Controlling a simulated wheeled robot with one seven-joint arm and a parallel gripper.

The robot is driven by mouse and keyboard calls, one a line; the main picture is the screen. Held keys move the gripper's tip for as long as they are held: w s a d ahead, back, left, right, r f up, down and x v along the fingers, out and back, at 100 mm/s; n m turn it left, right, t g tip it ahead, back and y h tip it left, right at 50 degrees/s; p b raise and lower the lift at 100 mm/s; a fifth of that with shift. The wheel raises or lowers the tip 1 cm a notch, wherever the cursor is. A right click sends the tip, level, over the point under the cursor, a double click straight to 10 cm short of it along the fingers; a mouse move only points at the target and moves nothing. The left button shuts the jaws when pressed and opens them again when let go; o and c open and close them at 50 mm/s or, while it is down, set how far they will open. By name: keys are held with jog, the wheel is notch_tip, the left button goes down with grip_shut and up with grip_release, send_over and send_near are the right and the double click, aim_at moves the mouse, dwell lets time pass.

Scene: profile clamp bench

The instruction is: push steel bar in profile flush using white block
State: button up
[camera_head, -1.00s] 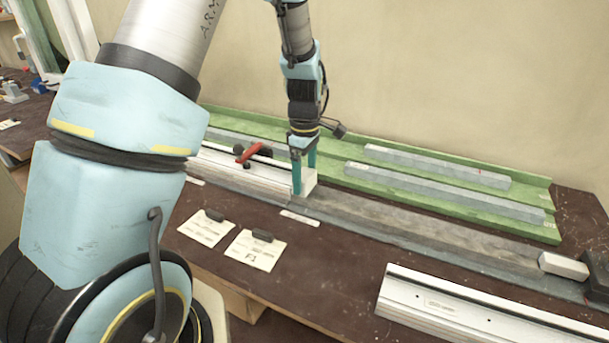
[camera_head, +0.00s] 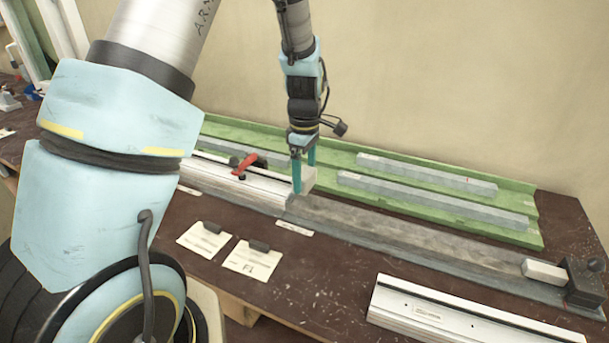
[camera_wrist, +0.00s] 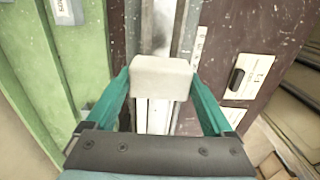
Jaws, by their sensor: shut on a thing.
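My gripper (camera_head: 304,178) is shut on a white block (camera_head: 309,179), held between its two teal fingers. The wrist view shows the block (camera_wrist: 161,78) spanning the gap between the fingers (camera_wrist: 160,85). The block is over the right end of the white profile (camera_head: 230,183), which lies on the grey bed (camera_head: 400,240). It appears slightly above the bed. The profile (camera_wrist: 154,115) also shows beneath the block in the wrist view. A steel bar inside the profile cannot be made out clearly; the block covers the profile's end.
A red-handled clamp (camera_head: 245,163) sits at the profile. Grey bars (camera_head: 430,199) lie in a green tray (camera_head: 525,236) behind. A second white block (camera_head: 545,272) rests against a dark stop (camera_head: 585,280). Another profile (camera_head: 465,318) lies in front, right of paper cards (camera_head: 252,260).

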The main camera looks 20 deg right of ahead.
notch_tip(320, 180, up, 6)
jog(key=p, duration=0.4)
jog(key=shift+f, duration=0.25)
dwell(0.3)
